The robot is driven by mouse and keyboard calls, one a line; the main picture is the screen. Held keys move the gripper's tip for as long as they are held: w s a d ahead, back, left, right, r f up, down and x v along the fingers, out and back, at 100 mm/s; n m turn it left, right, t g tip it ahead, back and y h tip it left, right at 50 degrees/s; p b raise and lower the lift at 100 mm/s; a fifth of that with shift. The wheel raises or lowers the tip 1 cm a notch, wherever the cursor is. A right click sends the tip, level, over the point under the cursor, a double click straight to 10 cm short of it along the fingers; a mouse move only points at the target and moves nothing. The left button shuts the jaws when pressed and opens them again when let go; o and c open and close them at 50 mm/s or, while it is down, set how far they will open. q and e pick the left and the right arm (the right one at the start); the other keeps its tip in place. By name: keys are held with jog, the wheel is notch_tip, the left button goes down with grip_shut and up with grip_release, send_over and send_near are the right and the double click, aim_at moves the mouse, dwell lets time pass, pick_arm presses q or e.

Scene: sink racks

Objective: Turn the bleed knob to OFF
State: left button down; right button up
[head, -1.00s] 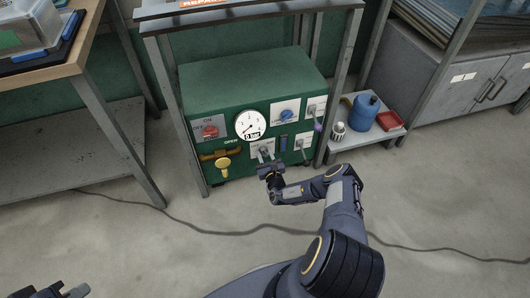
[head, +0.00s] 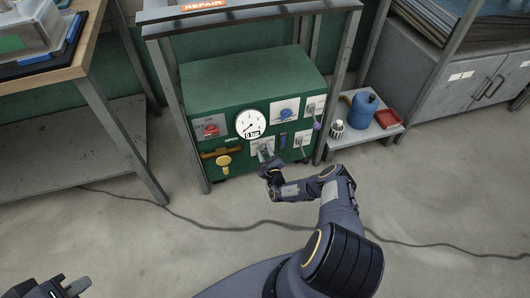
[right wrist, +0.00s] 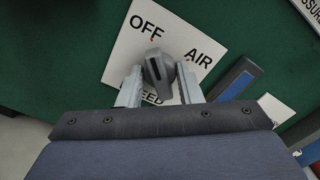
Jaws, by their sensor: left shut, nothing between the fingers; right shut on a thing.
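The bleed knob (right wrist: 158,66) is a dark grey pointer knob on a white label plate (right wrist: 124,48) with OFF at upper left, AIR at upper right and a partly covered BLEED below. Its narrow end points up and slightly left, close to the red dot under OFF. My right gripper (right wrist: 159,84) is shut on the knob, one finger on each side. In the head view my right gripper (head: 268,166) is at the lower front of the green panel and partly hides the knob. My left gripper (head: 68,288) is shut and empty at the bottom left, far from the panel.
The green unit (head: 250,82) carries a gauge (head: 250,124) reading 0 bar, a red switch (head: 211,130), a brass valve (head: 223,164) and a blue knob (head: 287,114). Frame legs flank it. A low shelf at right holds a blue can (head: 364,109). A cable (head: 200,228) crosses the floor.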

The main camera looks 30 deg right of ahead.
jog(key=shift+f, duration=0.1)
jog(key=o, duration=1)
jog(key=shift+s, duration=0.1)
jog(key=shift+s, duration=0.25)
jog(key=p+v, duration=0.3)
jog(key=v, duration=0.4)
jog(key=shift+s+a, duration=0.1)
jog(key=shift+s, duration=0.1)
